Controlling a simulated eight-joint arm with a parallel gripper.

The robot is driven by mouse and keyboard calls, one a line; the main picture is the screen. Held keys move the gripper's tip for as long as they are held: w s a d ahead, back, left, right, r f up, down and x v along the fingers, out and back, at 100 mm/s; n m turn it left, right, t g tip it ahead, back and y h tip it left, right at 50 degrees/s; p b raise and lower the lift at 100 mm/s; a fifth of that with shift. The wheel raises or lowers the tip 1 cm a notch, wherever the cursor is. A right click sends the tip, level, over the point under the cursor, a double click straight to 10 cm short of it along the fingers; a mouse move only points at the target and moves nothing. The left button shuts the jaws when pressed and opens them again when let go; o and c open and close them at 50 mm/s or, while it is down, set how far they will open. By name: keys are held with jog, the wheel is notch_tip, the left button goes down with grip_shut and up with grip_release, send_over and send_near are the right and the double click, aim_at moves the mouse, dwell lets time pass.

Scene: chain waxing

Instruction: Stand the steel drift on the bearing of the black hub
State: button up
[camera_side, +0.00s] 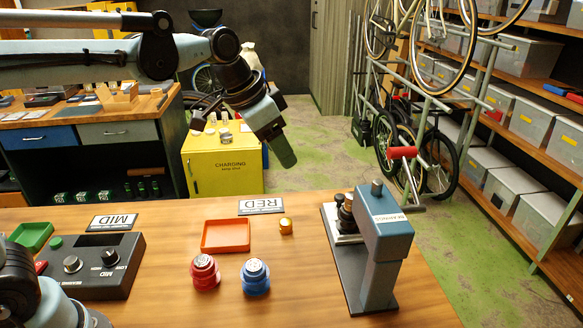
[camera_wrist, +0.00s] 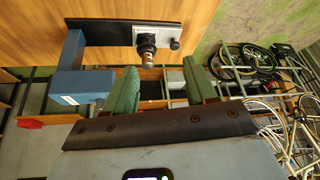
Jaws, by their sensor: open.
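My gripper (camera_side: 283,150) hangs above and behind the workbench in the side view. Its two green fingers show in the wrist view (camera_wrist: 163,88), apart with nothing between them. The black hub (camera_side: 346,214) appears as a dark stepped piece at the press, partly hidden by the press head. The wrist view shows a dark round piece (camera_wrist: 147,40) there, with a short steel-coloured part at its near end. I cannot tell whether that part is the steel drift or the bearing. A smaller dark knob-like piece (camera_wrist: 174,44) stands beside it. My gripper touches none of these.
The blue-grey press (camera_side: 385,245) stands at the bench's right. A red hub (camera_side: 204,272), a blue hub (camera_side: 255,277), a small brass piece (camera_side: 285,226) and a red tray (camera_side: 226,249) are left of it. A control box (camera_side: 95,262) is farther left. The front middle is clear.

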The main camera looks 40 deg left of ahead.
jog(key=s+a+f+n+t+y, duration=0.1)
jog(key=s+a+f+n, duration=0.1)
jog(key=s, duration=0.4)
jog(key=s+a+f+n+t+y, duration=0.1)
jog(key=s+a+f+n, duration=0.2)
jog(key=s+a+f, duration=0.2)
jog(key=shift+s+a+f, duration=0.25)
jog(key=shift+s, duration=0.65)
